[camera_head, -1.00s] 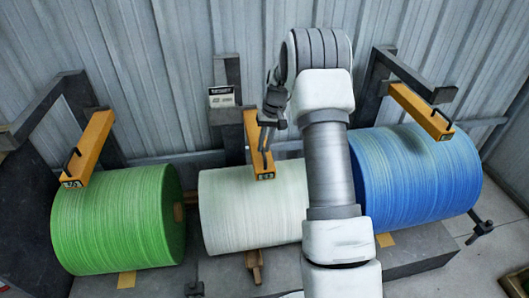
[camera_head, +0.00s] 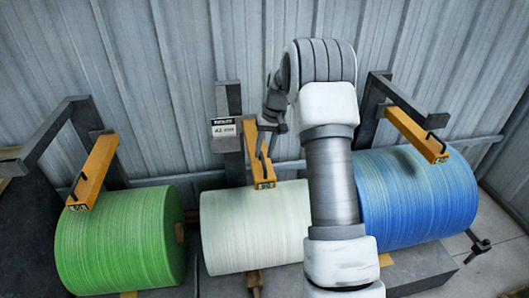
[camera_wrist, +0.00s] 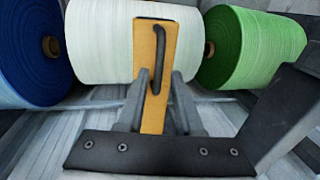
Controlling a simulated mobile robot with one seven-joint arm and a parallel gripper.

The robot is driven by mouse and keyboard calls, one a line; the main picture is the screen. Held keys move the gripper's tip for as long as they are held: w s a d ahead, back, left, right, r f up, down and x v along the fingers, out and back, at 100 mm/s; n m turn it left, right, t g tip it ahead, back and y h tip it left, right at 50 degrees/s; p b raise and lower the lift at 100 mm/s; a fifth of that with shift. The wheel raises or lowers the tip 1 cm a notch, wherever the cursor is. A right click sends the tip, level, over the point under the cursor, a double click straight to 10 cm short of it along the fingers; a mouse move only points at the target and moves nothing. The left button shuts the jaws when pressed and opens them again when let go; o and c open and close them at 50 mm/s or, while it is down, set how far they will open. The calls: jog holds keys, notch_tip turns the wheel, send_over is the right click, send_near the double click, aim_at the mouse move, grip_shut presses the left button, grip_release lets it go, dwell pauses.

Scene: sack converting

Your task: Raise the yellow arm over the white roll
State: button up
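The white roll (camera_head: 250,230) lies in the middle and also fills the upper middle of the wrist view (camera_wrist: 100,45). Its yellow arm (camera_head: 250,150) has a black handle and a labelled end block, which shows near the roll's top edge. My gripper (camera_head: 275,118) is at the upper part of this arm. In the wrist view the yellow arm (camera_wrist: 153,112) runs between the two grey fingers of my gripper (camera_wrist: 162,85), one close along each side. They look shut on it, though the contact is partly hidden. The gap between arm and roll is hard to judge.
A green roll (camera_head: 120,245) stands left with its yellow arm (camera_head: 95,170) low on it. A blue roll (camera_head: 420,200) stands right with its yellow arm (camera_head: 415,135). Dark posts and a sign (camera_head: 223,128) stand before the corrugated wall (camera_head: 170,80).

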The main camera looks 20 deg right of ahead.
jog(key=shift+o, duration=0.4)
jog(key=shift+f, duration=0.2)
jog(key=d+r+p, duration=0.2)
jog(key=d+r, duration=0.1)
jog(key=r, duration=1.4)
jog(key=shift+s+d, duration=0.15)
jog(key=shift+s, duration=0.25)
